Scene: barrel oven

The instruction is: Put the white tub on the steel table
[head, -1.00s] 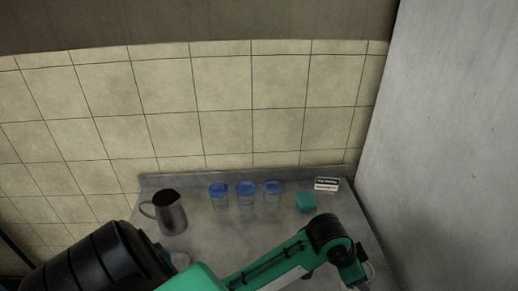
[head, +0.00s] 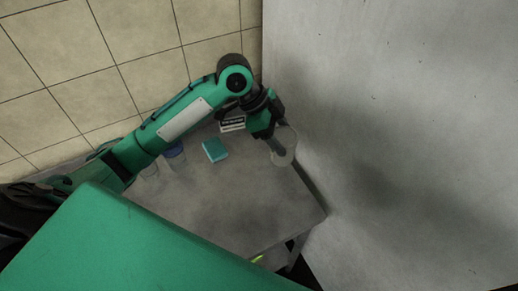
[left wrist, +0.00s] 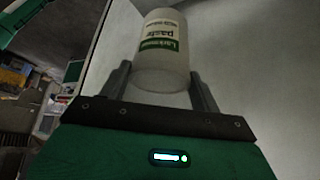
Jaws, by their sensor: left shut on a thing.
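The white tub (head: 285,155) is held by my left gripper (head: 277,138) at the right side of the steel table (head: 215,220), close to the grey wall. In the left wrist view the tub (left wrist: 163,45), with a green and white label reading "paste", stands between the two fingers of my left gripper (left wrist: 157,80), which is shut on it. In the head view the tub overlaps the table's right edge. I cannot tell whether its base touches the tabletop. My right gripper is not in view.
A teal block (head: 215,149) and a small black and white box (head: 232,124) lie on the table left of the tub. Blue-lidded jars (head: 174,155) are partly hidden behind my left arm. The front middle of the tabletop is clear. The grey wall (head: 390,130) rises at the right.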

